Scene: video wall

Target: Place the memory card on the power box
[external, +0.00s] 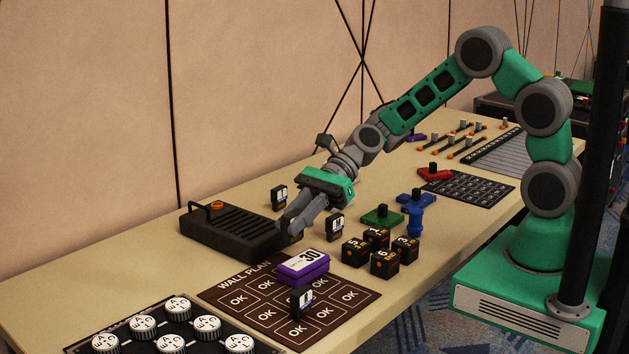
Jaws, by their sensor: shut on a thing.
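The power box (238,236) is a low black ribbed case with an orange button and a thin handle, at the left of the table. My gripper (287,229) points down at the box's right end, with its fingers shut. A dark piece at its fingertips appears to be a memory card; it is mostly hidden and blends with the black box. I cannot tell whether it touches the box. Other small black cards with pale labels stand behind the box (279,197), right of my gripper (335,227) and on the wall plan mat (301,302).
Several black numbered cubes (384,263) stand to the right, with green (381,217) and blue (416,208) pieces behind. White-topped knobs (178,307) fill the front left. Bare table lies left of the box.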

